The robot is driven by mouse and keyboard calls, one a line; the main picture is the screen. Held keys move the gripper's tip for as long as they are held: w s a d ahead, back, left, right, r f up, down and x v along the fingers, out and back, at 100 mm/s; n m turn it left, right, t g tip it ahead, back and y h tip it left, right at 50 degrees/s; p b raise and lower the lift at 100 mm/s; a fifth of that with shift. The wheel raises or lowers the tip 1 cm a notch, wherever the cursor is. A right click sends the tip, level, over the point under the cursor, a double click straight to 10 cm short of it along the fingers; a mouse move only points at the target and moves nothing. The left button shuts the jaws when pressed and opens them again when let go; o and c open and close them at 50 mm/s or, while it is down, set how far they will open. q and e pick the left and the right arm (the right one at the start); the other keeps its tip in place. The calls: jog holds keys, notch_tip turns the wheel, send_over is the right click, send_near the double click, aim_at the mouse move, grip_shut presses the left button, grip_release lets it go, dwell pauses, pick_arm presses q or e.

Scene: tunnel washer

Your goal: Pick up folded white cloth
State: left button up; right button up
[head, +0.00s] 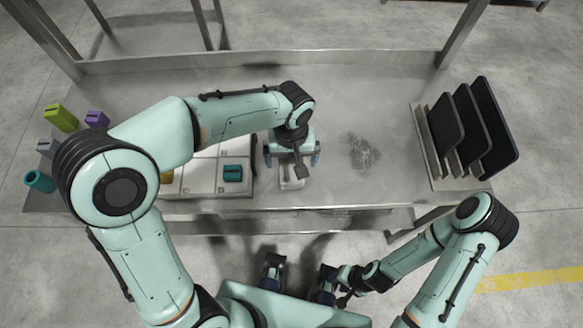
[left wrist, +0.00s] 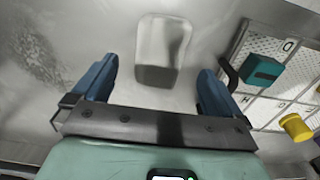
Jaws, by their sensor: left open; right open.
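The folded white cloth (left wrist: 160,50) shows in the left wrist view as a pale, rounded rectangular pad lying flat on the grey metal table. My left gripper (left wrist: 157,78) is open and empty, with its two blue fingers on either side of the cloth's near end; touching cannot be made out. In the head view my left gripper (head: 292,160) points down over the table, and only part of the cloth (head: 291,183) shows beneath it. My right gripper (head: 343,288) is low near my base, off the table, open and small in view.
A pale board (head: 203,178) with lettered squares stands close left of the cloth, bearing a teal block (head: 233,173) and a yellow cylinder (left wrist: 296,127). A rack with dark panels (head: 468,125) is at the right. A grey speckled patch (head: 361,152) marks otherwise clear table.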

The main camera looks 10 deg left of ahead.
aim_at(292, 166)
pick_arm(q)
notch_tip(292, 166, down, 4)
jog(key=shift+f, duration=0.1)
jog(key=c, duration=1.1)
jog(key=shift+c, duration=0.2)
notch_tip(292, 166, up, 20)
jog(key=p, duration=0.3)
jog(key=shift+o, duration=1)
jog(key=shift+c, duration=0.5)
